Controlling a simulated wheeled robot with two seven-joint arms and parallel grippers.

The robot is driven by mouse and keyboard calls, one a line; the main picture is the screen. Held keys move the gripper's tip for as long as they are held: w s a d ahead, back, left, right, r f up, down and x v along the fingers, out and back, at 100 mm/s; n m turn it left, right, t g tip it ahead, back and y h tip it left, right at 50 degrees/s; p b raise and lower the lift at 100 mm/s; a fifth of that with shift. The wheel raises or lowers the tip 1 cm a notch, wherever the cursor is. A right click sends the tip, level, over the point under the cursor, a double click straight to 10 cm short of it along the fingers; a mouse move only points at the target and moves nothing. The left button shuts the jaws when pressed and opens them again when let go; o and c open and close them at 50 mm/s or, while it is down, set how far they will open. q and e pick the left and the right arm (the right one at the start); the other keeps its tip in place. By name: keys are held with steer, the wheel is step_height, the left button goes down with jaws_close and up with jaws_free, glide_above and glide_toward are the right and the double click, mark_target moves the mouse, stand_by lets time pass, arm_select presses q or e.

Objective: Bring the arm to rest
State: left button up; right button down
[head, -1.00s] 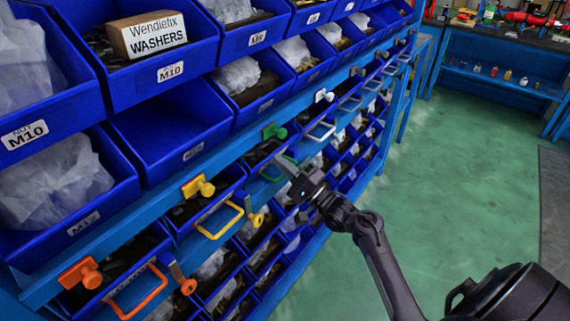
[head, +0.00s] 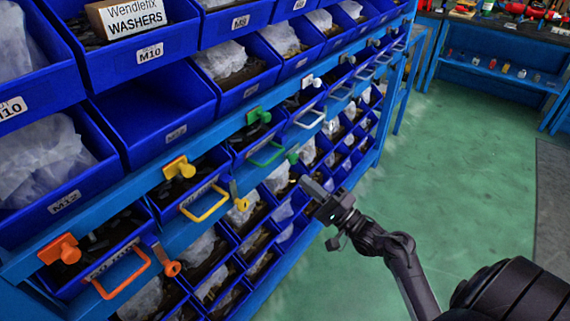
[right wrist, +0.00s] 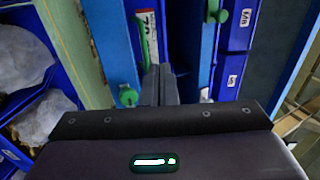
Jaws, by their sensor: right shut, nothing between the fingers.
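My right gripper (head: 318,192) is at the middle of the head view, in front of the blue bin rack and below the row of coloured handles. It is shut and empty. In the right wrist view its closed fingers (right wrist: 159,84) point towards the rack, close to a green handle (right wrist: 143,42) and a green knob (right wrist: 128,96). In the head view the green handle (head: 268,155) is up and left of the gripper, apart from it. My right arm comes in from the lower right. My left gripper is not in view.
The rack (head: 187,140) of blue bins fills the left. Orange (head: 122,282), yellow (head: 205,205) and white (head: 309,118) handles stick out from its bins. Green floor (head: 465,170) lies free to the right. A workbench (head: 495,75) stands at the back.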

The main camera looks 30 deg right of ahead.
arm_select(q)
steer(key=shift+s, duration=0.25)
arm_select(e)
steer(key=shift+s, duration=0.1)
